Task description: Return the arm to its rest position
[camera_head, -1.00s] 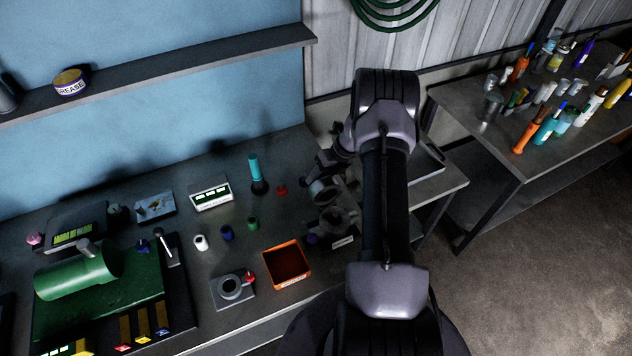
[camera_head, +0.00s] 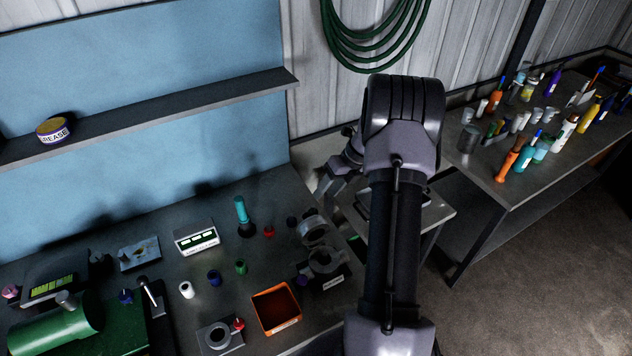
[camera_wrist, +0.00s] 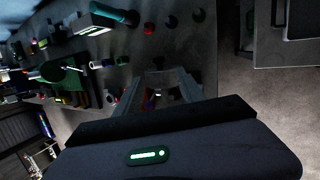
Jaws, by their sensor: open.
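My arm rises in front of the workbench in the head view, its upper joint bent over. My gripper (camera_head: 336,186) shows partly behind that joint, above the right end of the bench, with much of it hidden by the arm. In the wrist view my gripper (camera_wrist: 158,84) has two fingers standing apart with nothing held between them. Dark bench surface shows beyond the fingertips.
The workbench (camera_head: 180,255) carries an orange tray (camera_head: 276,308), a teal-topped cylinder (camera_head: 241,210), a scale-like display box (camera_head: 196,238) and grey ring parts (camera_head: 325,262). A shelf (camera_head: 190,105) runs above it. A side table (camera_head: 495,185) with bottles stands right.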

